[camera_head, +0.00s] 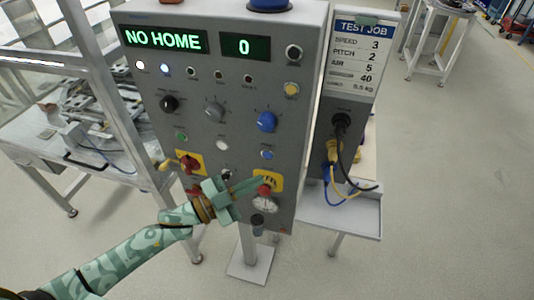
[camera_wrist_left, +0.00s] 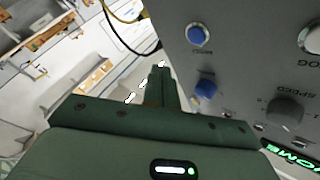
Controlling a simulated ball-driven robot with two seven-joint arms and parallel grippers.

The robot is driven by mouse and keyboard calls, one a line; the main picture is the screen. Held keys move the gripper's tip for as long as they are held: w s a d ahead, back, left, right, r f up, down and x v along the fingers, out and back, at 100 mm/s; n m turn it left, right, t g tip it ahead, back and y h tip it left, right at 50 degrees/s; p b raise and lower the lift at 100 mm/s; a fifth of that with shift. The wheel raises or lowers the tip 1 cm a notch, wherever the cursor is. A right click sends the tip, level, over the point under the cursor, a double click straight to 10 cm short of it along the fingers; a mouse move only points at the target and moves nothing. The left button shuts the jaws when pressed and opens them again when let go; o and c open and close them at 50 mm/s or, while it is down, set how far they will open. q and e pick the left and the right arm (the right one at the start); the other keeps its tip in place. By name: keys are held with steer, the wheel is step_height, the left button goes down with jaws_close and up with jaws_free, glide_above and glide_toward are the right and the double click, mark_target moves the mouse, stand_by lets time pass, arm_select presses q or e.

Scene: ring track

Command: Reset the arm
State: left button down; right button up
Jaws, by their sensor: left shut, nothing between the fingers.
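The grey control panel (camera_head: 203,100) stands upright in front of me. Its green displays read "NO HOME" (camera_head: 165,39) and "0" (camera_head: 245,46). Contact cannot be told. My left gripper (camera_wrist_left: 160,78) also shows in the wrist view.
Another yellow plate with a red switch (camera_head: 188,163) is at the panel's lower left. A "TEST JOB" card (camera_head: 357,52) and plugged cables (camera_head: 340,150) are on the right side, above a grey shelf (camera_head: 345,216). A cluttered bench (camera_head: 100,150) stands left.

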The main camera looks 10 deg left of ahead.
arm_select(q)
steer(key=shift+w+f, duration=0.1)
stand_by(0.7)
